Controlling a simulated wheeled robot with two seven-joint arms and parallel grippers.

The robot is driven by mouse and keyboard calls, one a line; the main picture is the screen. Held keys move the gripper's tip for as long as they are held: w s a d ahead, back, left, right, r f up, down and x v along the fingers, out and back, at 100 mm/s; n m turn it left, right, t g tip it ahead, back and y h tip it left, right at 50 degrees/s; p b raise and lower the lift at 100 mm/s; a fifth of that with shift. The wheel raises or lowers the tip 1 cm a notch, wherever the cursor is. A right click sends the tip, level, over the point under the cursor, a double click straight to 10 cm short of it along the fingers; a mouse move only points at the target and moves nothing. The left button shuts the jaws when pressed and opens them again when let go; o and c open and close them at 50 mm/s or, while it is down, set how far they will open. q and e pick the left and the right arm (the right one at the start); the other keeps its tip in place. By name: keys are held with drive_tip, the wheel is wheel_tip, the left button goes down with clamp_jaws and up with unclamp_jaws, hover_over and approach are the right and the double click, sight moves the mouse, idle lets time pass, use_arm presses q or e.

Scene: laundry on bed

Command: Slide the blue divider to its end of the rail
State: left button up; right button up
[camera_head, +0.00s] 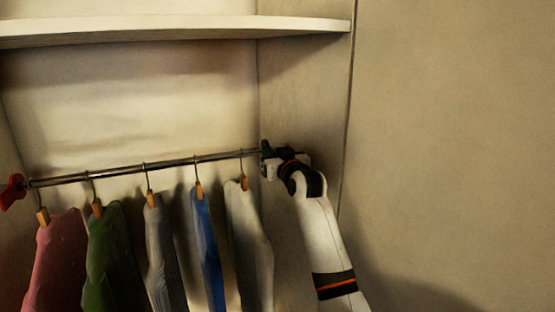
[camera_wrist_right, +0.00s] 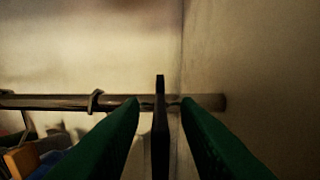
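My right gripper (camera_head: 268,158) is at the right end of the metal rail (camera_head: 120,173). In the right wrist view its two green fingers (camera_wrist_right: 160,104) are apart, one on each side of a thin dark upright plate (camera_wrist_right: 160,125). This plate is seen edge-on at the rail, with a gap to each finger. It appears to be the divider, but its blue colour does not show here. In the head view the gripper mostly hides it. A red divider (camera_head: 12,191) is at the rail's left end. My left gripper is out of view.
Pink (camera_head: 57,262), green (camera_head: 112,262), grey (camera_head: 163,255), blue (camera_head: 206,250) and white (camera_head: 250,250) garments hang from the rail, left of my right gripper. A shelf (camera_head: 180,29) runs above. The closet's side wall (camera_head: 305,100) is close to the gripper.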

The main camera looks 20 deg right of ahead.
drive_tip(key=s+b, duration=0.2)
drive_tip(key=s, duration=0.9)
drive_tip(key=shift+s+d, duration=0.2)
drive_tip(key=shift+s, duration=0.2)
